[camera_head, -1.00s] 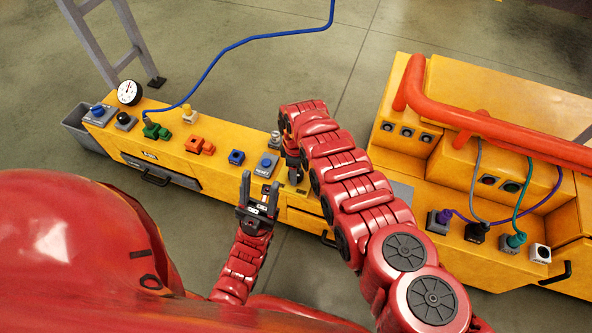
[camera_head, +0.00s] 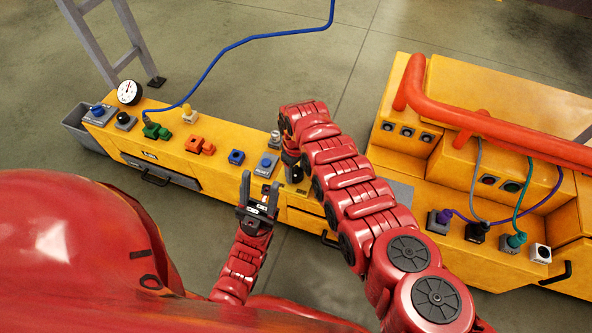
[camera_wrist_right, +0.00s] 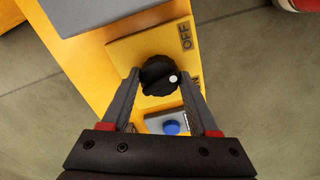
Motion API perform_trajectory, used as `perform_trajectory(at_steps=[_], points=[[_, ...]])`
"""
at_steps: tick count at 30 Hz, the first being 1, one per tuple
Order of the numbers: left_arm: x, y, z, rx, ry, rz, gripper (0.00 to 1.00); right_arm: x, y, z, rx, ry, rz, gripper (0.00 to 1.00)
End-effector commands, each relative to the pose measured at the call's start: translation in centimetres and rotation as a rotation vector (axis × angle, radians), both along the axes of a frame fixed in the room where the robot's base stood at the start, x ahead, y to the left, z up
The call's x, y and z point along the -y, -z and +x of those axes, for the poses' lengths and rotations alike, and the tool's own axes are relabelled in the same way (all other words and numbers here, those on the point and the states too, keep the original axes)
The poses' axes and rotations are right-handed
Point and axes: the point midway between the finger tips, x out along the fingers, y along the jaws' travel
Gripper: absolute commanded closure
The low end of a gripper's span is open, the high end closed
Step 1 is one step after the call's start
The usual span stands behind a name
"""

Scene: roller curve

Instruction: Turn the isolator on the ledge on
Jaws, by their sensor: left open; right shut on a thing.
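The isolator is a black knob (camera_wrist_right: 156,72) with a white dot, on a yellow plate (camera_wrist_right: 128,50) marked OFF. A second label, partly hidden by a finger, ends in N. The white dot faces right, about level with that second label. My right gripper (camera_wrist_right: 160,84) is shut on the knob, one finger on each side. In the head view my right gripper (camera_head: 294,168) is over the ledge (camera_head: 215,163), and my arm hides part of it. My left gripper (camera_head: 260,182) is open and empty, in front of the ledge.
A blue button (camera_head: 266,162) is left of the isolator, with a blue block (camera_head: 236,157) and orange block (camera_head: 199,145) further left. A gauge (camera_head: 129,92) stands at the far left. An orange pipe (camera_head: 490,125) and cabled plugs are on the right unit.

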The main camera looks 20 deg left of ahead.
Motion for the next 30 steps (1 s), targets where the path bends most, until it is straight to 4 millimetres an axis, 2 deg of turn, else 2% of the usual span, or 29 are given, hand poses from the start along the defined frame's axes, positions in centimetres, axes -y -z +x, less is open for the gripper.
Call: perform_trajectory(at_steps=[21,30], points=[[0.00,0.02,0.00,0.001,0.000,0.001,0.50,0.03,0.06,-0.08,-0.001,0.676,-0.002,0.95],[0.00,0.01,0.00,0.000,0.000,0.000,0.50,0.01,0.08,-0.13,-0.001,0.908,-0.003,0.95]])
